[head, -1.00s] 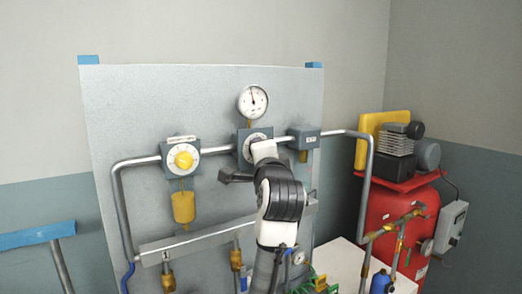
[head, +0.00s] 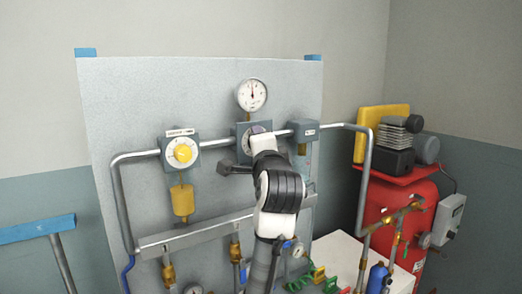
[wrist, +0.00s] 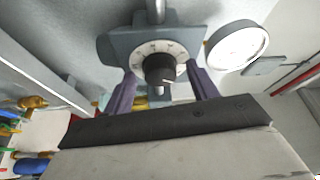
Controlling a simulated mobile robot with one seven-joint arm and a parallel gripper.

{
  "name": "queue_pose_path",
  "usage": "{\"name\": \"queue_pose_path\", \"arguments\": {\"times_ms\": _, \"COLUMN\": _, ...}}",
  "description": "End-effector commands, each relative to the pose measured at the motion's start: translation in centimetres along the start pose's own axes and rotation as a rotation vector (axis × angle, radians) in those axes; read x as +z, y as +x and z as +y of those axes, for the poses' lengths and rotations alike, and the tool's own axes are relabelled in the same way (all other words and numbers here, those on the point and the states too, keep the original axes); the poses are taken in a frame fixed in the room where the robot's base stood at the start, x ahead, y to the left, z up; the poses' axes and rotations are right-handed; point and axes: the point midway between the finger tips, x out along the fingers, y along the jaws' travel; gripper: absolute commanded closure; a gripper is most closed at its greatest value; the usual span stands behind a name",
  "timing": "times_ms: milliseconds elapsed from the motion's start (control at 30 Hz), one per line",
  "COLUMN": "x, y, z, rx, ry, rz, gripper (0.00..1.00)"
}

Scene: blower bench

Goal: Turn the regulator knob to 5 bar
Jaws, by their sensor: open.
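The regulator (head: 239,128) is a blue-grey box on the upright grey panel, partly hidden by my arm in the head view. In the wrist view its black knob (wrist: 159,68) sits on a white dial ring with dark marks. The marks are too small to read. My gripper (wrist: 162,86) is open, its two purple fingers standing on either side of the knob, with gaps visible. I cannot tell how deep the fingertips reach along it. A round white pressure gauge (head: 252,95) is mounted above the regulator, its needle pointing roughly straight up. Its face also shows in the wrist view (wrist: 237,47).
A second unit with a yellow knob (head: 183,153) is to the left on the same pipe. A small grey box (head: 304,130) is close on the right. A red tank (head: 397,205) with a compressor stands at right.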

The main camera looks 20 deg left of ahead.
Motion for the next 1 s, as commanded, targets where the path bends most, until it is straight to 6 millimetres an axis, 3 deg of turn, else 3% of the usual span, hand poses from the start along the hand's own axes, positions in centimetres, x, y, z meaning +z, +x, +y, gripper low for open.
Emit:
{"name": "queue_pose_path", "arguments": {"times_ms": 167, "x": 0.0, "y": -1.9, "z": 0.2, "rx": -0.004, "ry": 0.000, "rz": 0.002, "gripper": 0.42}}
{"name": "queue_pose_path", "arguments": {"times_ms": 600, "x": 0.0, "y": -11.3, "z": 0.2, "rx": -0.004, "ry": 0.000, "rz": 0.001, "gripper": 0.42}}
{"name": "queue_pose_path", "arguments": {"times_ms": 800, "x": 0.0, "y": -13.4, "z": 0.1, "rx": -0.002, "ry": 0.000, "rz": 0.001, "gripper": 0.42}}
{"name": "queue_pose_path", "arguments": {"times_ms": 1000, "x": 0.0, "y": -13.8, "z": 0.0, "rx": 0.000, "ry": 0.000, "rz": 0.000, "gripper": 0.42}}
